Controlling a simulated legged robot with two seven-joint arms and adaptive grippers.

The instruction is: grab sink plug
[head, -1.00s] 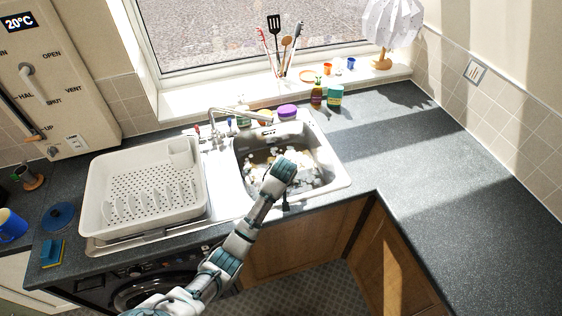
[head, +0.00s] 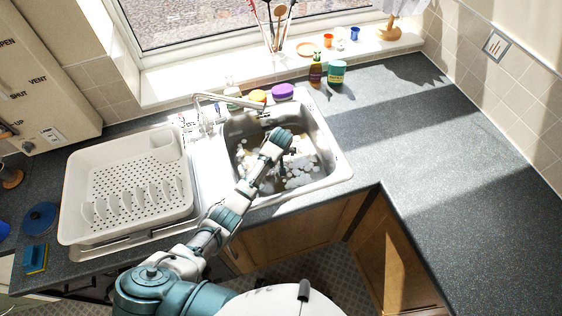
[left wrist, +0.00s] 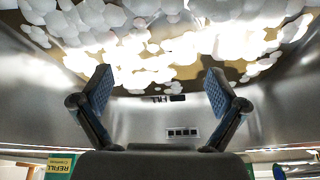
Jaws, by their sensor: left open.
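The sink basin (head: 338,172) holds water with clumps of white foam (head: 300,165). I cannot make out a sink plug in either view; the foam, the murky water and my own arm cover much of the basin floor. My left gripper (head: 284,137) is over the basin, near its back part. In the left wrist view the left gripper (left wrist: 158,82) has its two fingers apart with nothing between them. Beyond them are the steel basin wall (left wrist: 140,118), a slotted overflow (left wrist: 182,132) and foam along the top. My right gripper is not in view.
A tap (head: 230,100) reaches over the back left of the basin. A white dish rack (head: 75,215) stands on the left. Bottles (head: 315,72) and a purple-lidded jar (head: 283,91) stand behind the sink. The right counter (head: 430,150) is clear.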

